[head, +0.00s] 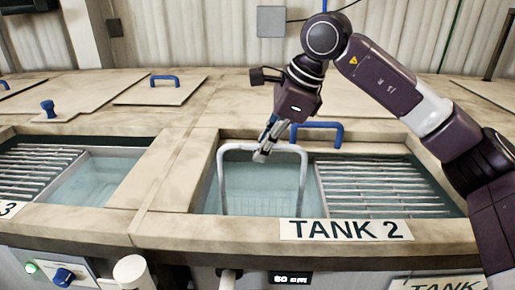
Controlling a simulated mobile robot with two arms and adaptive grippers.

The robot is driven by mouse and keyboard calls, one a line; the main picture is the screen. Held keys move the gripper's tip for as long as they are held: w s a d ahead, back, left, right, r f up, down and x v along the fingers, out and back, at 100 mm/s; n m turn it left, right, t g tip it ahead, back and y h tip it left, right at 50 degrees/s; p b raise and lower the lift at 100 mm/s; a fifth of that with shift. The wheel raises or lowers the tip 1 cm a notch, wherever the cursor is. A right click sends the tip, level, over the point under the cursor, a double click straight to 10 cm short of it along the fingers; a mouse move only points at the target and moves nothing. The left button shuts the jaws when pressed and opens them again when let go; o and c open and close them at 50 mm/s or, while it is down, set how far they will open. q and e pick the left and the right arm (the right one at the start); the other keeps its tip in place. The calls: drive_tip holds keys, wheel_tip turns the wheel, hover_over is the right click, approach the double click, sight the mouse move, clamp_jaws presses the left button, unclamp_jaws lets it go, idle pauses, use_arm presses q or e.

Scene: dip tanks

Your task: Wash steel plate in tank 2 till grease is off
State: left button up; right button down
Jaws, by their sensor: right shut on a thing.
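Tank 2 (455,238) is open in front of me, with its name on a sign (345,230) on the front rim. Bluish water fills its left part. A pale arched handle (222,178) stands upright there, and a wire basket (262,203) shows faintly below it in the water. I cannot make out a steel plate or any grease in this view. My left gripper is not in view.
A slatted rack (375,187) covers the right part of tank 2. Tank 3, at left, has water (98,182) and another rack (35,167). Lids with blue handles (165,80) lie behind. A control panel with a blue knob (64,277) and a small display (291,279) are on the front.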

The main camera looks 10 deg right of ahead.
sight(278, 148)
drive_tip(key=shift+s+d+r, duration=0.1)
drive_tip(key=shift+d+r, duration=0.05)
drive_tip(key=shift+d, duration=0.2)
drive_tip(key=shift+s+d, duration=0.25)
drive_tip(key=shift+d, duration=0.9)
drive_tip(key=shift+w+a+p, duration=0.2)
drive_tip(key=shift+w+a, duration=0.05)
drive_tip(key=shift+a, duration=0.9)
drive_tip(key=shift+w+a+p, duration=0.2)
drive_tip(key=shift+w+a, duration=0.05)
drive_tip(key=shift+a, duration=0.9)
drive_tip(key=shift+s+d, duration=0.25)
drive_tip(key=shift+d, duration=0.9)
drive_tip(key=shift+a, duration=0.1)
